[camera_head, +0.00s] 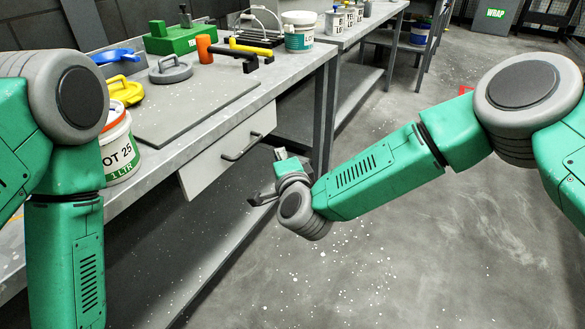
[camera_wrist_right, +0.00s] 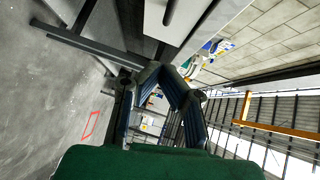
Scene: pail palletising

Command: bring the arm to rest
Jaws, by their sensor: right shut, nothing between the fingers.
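My right arm reaches in from the right in the head view. Its gripper (camera_head: 262,198) hangs in the air in front of the workbench, near the drawer handle, apart from both. In the right wrist view the fingers (camera_wrist_right: 172,80) come together at their tips with nothing between them. My left arm (camera_head: 65,200) hangs down at the left of the head view, and its gripper is out of the frame.
The grey workbench (camera_head: 225,118) has a partly open drawer (camera_head: 228,150) on its front. The speckled floor (camera_head: 420,260) is clear.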

